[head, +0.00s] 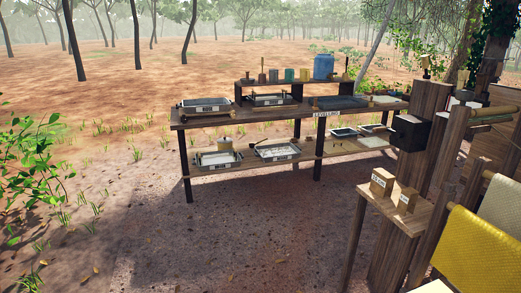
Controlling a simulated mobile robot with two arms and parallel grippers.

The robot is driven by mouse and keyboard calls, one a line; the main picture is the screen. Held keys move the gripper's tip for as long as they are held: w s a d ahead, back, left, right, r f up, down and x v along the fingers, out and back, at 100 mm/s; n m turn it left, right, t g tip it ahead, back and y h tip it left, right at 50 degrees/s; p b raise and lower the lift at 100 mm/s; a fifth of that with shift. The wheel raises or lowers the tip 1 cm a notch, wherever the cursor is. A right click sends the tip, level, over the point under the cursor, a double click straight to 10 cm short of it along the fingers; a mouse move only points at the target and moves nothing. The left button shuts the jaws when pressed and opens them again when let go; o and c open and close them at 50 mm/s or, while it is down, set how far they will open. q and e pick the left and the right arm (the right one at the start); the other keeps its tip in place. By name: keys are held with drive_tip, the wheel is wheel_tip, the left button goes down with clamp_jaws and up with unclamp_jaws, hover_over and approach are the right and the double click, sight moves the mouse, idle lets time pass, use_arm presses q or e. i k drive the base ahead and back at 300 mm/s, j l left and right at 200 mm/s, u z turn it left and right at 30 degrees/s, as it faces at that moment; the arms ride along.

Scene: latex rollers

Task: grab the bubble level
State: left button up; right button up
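I cannot pick out the bubble level for certain at this distance. A long wooden workbench (250,112) stands ahead of me, with several small objects on it too small to identify. A lettered label (326,114) is on its front edge; its text is hard to read. A rod-like item (206,117) lies along the front left of the top. Neither of my grippers shows in the head view.
Trays (205,104) sit on the bench top and lower shelf (222,168). A blue container (323,66) stands on the raised shelf. A small side table (388,203) with two blocks and a yellow sheet (470,250) are at the right. The dirt ground (220,235) before the bench is clear.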

sight(276, 109)
drive_tip(key=i+l+z, duration=0.1)
drive_tip(key=i+z, duration=0.35)
drive_tip(key=i, duration=1.55)
drive_tip(key=i+u, duration=0.1)
drive_tip(key=i, duration=0.55)
drive_tip(key=i+l+u, duration=0.1)
drive_tip(key=i, duration=0.55)
drive_tip(key=i+l+u, duration=0.1)
drive_tip(key=i, duration=0.55)
drive_tip(key=i+l+u, duration=0.1)
drive_tip(key=i, duration=0.5)
drive_tip(key=i+l+u, duration=0.15)
drive_tip(key=i+l, duration=0.4)
drive_tip(key=i+l+u, duration=0.1)
drive_tip(key=i+l, duration=0.35)
drive_tip(key=l, duration=0.2)
